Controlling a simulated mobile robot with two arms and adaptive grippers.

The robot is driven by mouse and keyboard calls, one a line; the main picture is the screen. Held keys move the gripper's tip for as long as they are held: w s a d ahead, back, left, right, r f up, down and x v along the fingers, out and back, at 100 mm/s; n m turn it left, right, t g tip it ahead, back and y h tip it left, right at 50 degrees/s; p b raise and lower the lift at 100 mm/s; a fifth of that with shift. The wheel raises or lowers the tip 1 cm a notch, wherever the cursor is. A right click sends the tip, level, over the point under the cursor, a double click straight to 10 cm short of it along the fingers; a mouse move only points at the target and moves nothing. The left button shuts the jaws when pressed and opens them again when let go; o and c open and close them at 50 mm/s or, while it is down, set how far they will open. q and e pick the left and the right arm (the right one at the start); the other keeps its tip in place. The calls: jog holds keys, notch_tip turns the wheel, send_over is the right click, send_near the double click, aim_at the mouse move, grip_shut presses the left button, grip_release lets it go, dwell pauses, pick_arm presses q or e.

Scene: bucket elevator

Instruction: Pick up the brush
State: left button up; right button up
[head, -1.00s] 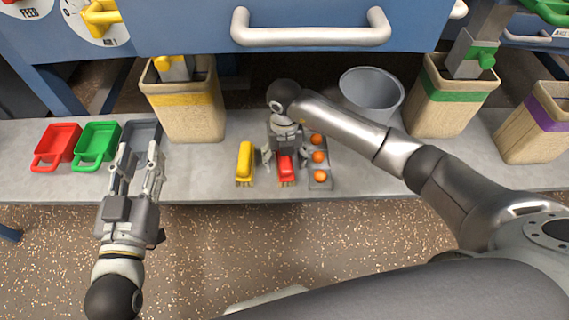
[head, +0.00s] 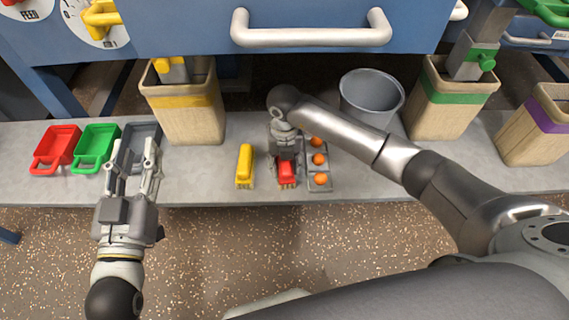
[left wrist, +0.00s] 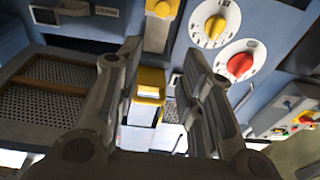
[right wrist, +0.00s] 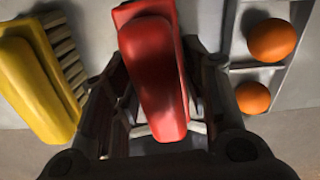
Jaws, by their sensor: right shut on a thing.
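A red brush (head: 286,172) lies on the grey shelf, and my right gripper (head: 285,158) is over it from behind. In the right wrist view the red brush (right wrist: 155,70) is between the fingers of my right gripper (right wrist: 160,125), which is shut on it. A yellow brush (head: 245,166) lies just to its left, bristles showing in the right wrist view (right wrist: 45,80). My left gripper (head: 136,172) is open and empty in front of a grey scoop-like tray. The left wrist view shows its two fingers apart (left wrist: 160,85).
A tray with orange balls (head: 319,188) lies close to the right of the red brush. A grey bucket (head: 371,95) and bins with yellow (head: 190,115) and green (head: 437,105) bands stand behind. Red (head: 56,147) and green (head: 97,146) trays are at left.

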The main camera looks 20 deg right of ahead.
jog(key=shift+r, duration=0.1)
